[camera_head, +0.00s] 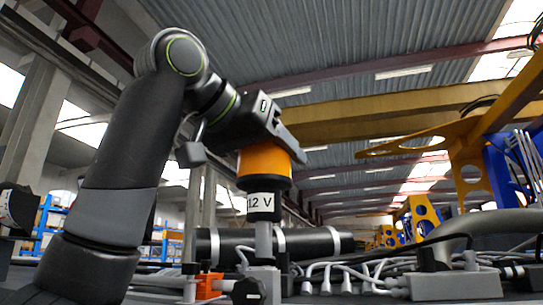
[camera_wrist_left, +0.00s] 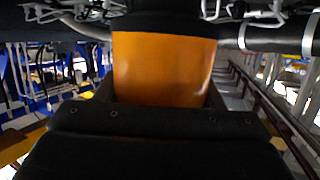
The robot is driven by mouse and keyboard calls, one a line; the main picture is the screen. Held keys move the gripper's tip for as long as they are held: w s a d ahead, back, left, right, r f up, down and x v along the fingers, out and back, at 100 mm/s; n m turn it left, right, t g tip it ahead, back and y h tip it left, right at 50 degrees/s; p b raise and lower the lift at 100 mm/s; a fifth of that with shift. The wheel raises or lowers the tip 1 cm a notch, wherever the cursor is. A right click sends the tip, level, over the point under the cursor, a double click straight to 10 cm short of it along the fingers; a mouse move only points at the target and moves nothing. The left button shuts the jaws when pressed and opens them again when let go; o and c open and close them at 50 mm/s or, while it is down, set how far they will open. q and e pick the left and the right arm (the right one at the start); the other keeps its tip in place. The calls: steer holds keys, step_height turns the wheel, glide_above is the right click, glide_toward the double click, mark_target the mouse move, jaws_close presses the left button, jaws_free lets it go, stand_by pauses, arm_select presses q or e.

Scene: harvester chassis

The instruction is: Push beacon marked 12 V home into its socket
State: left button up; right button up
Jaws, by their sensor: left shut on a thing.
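The beacon marked 12 V (camera_head: 264,165) has an orange upper part, a black collar and a white label reading "12 V". It stands upright above a grey post (camera_head: 263,240), which I take for its socket. Whether the beacon is fully seated on the post I cannot tell. My left gripper (camera_head: 272,135) comes in from the upper left and is shut on the beacon's orange part. In the left wrist view the orange beacon (camera_wrist_left: 163,68) fills the space between the fingers, and its lower end is hidden. My right gripper is not in view.
A black cylinder with pale bands (camera_head: 318,242) lies behind the post. An orange block (camera_head: 208,286) and a black knob (camera_head: 248,292) sit close to its base. White cables and a grey box (camera_head: 455,286) are to the right. Yellow frames (camera_head: 470,165) stand farther right.

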mark_target(267, 190)
arm_select(q)
steer(key=shift+f+b, duration=2.65)
steer(key=shift+f, duration=0.2)
steer(key=o, duration=1.4)
steer(key=shift+s, duration=0.1)
steer(key=shift+s+a+r+b, duration=0.1)
steer(key=shift+s+a+b, duration=0.2)
steer(key=shift+s, duration=0.05)
steer(key=b+v, duration=0.3)
steer(key=v, duration=1.3)
steer(key=shift+s+a+r+b, duration=0.15)
steer(key=shift+s+r+b, duration=0.05)
steer(key=shift+b, duration=0.15)
steer(key=shift+w, duration=0.1)
